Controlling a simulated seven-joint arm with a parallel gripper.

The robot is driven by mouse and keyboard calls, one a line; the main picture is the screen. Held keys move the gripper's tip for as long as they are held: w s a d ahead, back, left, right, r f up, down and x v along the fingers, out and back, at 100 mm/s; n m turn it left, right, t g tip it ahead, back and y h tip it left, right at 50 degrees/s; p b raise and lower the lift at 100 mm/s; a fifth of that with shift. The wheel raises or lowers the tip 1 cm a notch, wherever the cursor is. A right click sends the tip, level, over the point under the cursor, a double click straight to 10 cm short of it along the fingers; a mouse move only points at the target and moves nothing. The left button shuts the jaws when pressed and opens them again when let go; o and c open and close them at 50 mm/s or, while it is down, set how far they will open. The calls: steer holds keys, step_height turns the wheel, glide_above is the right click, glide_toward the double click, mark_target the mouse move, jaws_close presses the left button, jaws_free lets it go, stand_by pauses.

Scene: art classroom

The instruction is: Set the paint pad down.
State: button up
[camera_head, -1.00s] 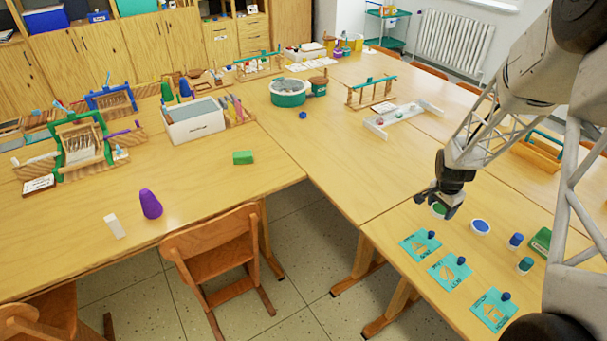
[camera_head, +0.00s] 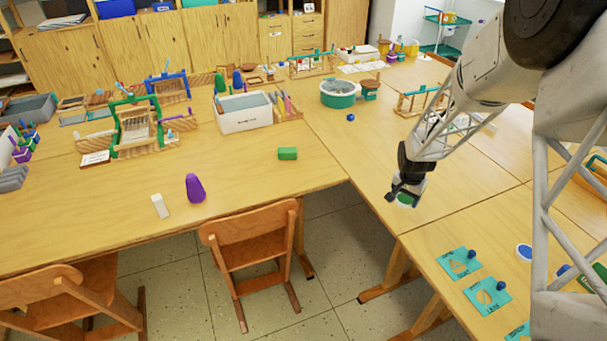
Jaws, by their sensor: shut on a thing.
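The paint pad (camera_head: 405,201) is a small round thing with a green face and a pale rim. My gripper (camera_head: 406,194) is shut on it, and its dark fingers partly hide it. Both are near the left edge of the right-hand table (camera_head: 455,215), close to the seam between two tabletops. I cannot tell whether the pad touches the tabletop or hangs just above it. A blue paint pad (camera_head: 524,251) lies on the table to the right, nearer the front.
Teal stencil cards (camera_head: 460,263) with dark blue knobs lie at the front right. A green block (camera_head: 287,153), a purple piece (camera_head: 195,188) and a white block (camera_head: 160,206) stand on the left table. A chair (camera_head: 250,237) stands below.

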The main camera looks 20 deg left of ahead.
steer(key=s+a+n, duration=0.3)
steer(key=a, duration=1.1)
steer(key=s+a+n+y, duration=0.1)
steer(key=s+a+n, duration=0.3)
steer(key=a, duration=1.1)
steer(key=shift+a, duration=0.25)
steer(key=shift+r, duration=0.1)
glide_above(303, 173)
steer(key=shift+s+d+f, duration=0.1)
steer(key=shift+s+f, duration=0.05)
steer(key=shift+f, duration=0.6)
steer(key=shift+f, duration=0.1)
steer(key=shift+f, duration=1.65)
steer(key=shift+f, duration=0.15)
